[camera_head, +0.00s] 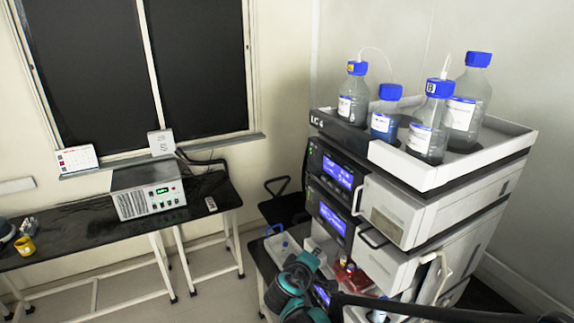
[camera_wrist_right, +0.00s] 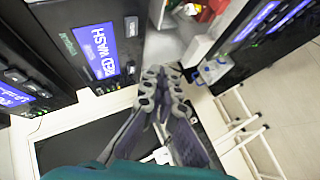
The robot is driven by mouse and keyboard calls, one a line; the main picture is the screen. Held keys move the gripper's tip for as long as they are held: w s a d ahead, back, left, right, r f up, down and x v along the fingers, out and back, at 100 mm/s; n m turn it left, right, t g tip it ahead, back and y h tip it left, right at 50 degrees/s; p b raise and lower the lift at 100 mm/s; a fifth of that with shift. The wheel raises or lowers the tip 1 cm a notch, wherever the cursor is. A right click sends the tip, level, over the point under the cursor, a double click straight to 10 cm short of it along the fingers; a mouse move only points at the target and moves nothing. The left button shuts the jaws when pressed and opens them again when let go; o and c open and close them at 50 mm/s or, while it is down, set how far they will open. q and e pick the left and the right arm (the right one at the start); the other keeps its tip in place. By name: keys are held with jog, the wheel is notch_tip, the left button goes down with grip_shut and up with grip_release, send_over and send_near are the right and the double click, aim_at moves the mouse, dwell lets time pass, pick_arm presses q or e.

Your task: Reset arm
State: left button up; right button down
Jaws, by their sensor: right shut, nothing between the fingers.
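My right gripper (camera_wrist_right: 163,75) is shut and empty in the wrist view, its two grey fingers close together at the tips. In the head view the teal end of my right arm (camera_head: 296,284) is low in the picture, in front of the lower part of the instrument stack (camera_head: 400,213). The fingers are hard to make out there. My left gripper is not in view.
A white-rimmed tray (camera_head: 455,172) with several blue-capped bottles tops the stack. A dark side bench (camera_head: 80,225) bears a white box instrument (camera_head: 150,200) and a yellow cup (camera_head: 25,246). A white caddy (camera_head: 283,248) sits left of the stack. Floor shows under the bench.

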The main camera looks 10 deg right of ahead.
pick_arm(q)
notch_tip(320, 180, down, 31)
jog(key=b, duration=3)
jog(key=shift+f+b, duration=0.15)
jog(key=shift+b, duration=0.15)
pick_arm(e)
jog(key=s+f+m+g+y, duration=0.1)
jog(key=s+f+m+y, duration=0.1)
jog(key=s+f, duration=0.6)
jog(key=s+d+f+m+g+y, duration=0.1)
jog(key=s+f+m+y, duration=0.1)
jog(key=s+f, duration=0.6)
jog(key=s+f+m+g+y, duration=0.1)
jog(key=s+f+m, duration=0.3)
jog(key=f, duration=1.4)
jog(key=s+y, duration=0.1)
jog(key=s, duration=0.3)
jog(key=shift+d+g, duration=0.4)
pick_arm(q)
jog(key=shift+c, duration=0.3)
pick_arm(e)
jog(key=shift+s, duration=0.1)
